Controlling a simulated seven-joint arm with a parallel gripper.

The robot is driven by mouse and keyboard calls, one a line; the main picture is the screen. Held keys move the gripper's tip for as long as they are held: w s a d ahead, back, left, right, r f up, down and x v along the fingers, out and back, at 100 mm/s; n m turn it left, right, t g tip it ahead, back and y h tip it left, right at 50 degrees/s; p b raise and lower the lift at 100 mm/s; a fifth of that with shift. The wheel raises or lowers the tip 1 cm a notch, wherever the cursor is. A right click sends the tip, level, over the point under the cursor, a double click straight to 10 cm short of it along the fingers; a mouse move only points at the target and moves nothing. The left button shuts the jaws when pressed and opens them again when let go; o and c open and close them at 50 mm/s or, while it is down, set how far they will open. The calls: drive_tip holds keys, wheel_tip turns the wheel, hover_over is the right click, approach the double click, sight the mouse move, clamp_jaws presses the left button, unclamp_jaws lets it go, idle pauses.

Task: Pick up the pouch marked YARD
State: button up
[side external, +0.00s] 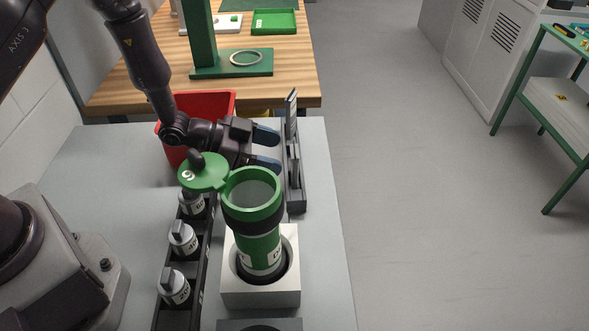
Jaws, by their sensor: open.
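No marking that reads YARD can be made out in the side external view. A narrow grey holder (297,200) stands near the bench's right edge, with a thin upright grey item (291,108) at its far end. Thin slabs seen edge-on stand further along it; I cannot tell whether any is a pouch. My gripper (279,151) is open, with two blue-tipped fingers apart and pointing right. It is just left of the holder, above the bench and beyond the green tube. Nothing shows between its fingers, and I cannot tell whether they touch anything.
A green tube (258,243) with an open lid (204,172) stands in a white block (260,298), in front of my gripper. A black rack (199,275) of several small bottles is left. A red bin (218,99) is behind my gripper. The wooden table (296,88) lies beyond.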

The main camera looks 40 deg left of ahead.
sight(294, 156)
drive_tip(key=x, duration=0.5)
drive_tip(key=shift+w+r, duration=0.15)
drive_tip(key=shift+w, duration=0.05)
drive_tip(key=shift+c, duration=0.4)
drive_tip(key=c, duration=1)
